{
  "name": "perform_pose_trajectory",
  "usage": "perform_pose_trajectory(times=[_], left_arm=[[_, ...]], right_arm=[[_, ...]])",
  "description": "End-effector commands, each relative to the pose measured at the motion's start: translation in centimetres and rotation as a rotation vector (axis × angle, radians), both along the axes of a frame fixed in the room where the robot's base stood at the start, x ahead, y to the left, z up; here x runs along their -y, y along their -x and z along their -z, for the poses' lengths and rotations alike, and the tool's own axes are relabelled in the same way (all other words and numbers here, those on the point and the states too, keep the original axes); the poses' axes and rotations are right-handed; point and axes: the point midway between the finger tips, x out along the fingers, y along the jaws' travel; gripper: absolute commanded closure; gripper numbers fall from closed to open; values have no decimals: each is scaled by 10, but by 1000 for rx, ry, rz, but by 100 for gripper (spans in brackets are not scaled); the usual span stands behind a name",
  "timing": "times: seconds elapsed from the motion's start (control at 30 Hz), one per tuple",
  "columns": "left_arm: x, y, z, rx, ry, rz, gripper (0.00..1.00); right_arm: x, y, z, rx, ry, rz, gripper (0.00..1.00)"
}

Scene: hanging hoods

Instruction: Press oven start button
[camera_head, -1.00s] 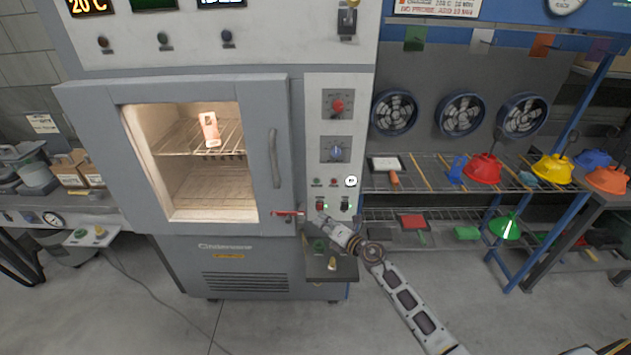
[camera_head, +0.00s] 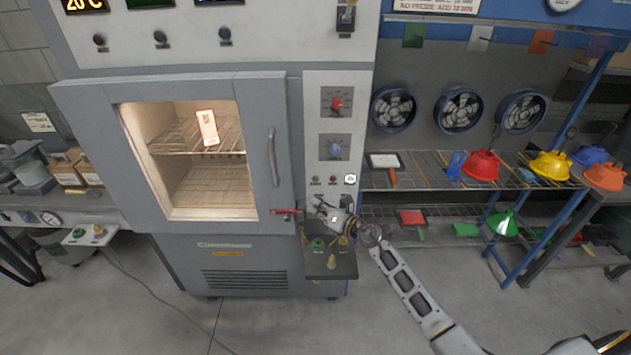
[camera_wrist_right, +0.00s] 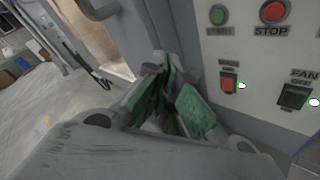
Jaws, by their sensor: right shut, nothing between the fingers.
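The grey oven (camera_head: 70,110) stands at the left with a closed, lit glass door. Its light control panel (camera_head: 350,110) is right of the door. A small green button (camera_head: 315,180) sits beside a red stop button (camera_head: 333,180). In the right wrist view the green button (camera_wrist_right: 217,15), with a blurred label, is up and right of my fingers, left of the red STOP button (camera_wrist_right: 273,11). My right gripper (camera_head: 321,207) is shut and empty, below these buttons and apart from the green one. It hides the panel's lower switches in the head view. My left gripper is out of view.
A red rocker switch (camera_wrist_right: 229,83) and a black FAN switch (camera_wrist_right: 294,96) sit close right of my fingers. The door handle (camera_head: 273,157) and red latch (camera_head: 286,211) stick out at the left. A small shelf (camera_head: 331,266) juts out below. Wire racks (camera_head: 430,180) are at the right.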

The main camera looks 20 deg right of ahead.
Motion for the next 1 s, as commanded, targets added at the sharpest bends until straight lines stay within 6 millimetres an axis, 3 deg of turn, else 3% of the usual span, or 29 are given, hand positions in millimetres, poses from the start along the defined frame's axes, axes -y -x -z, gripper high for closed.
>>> perform_pose_trajectory(times=[1.0], left_arm=[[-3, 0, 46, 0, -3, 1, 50]], right_arm=[[16, -56, 2, 1, -2, 1, 100]])
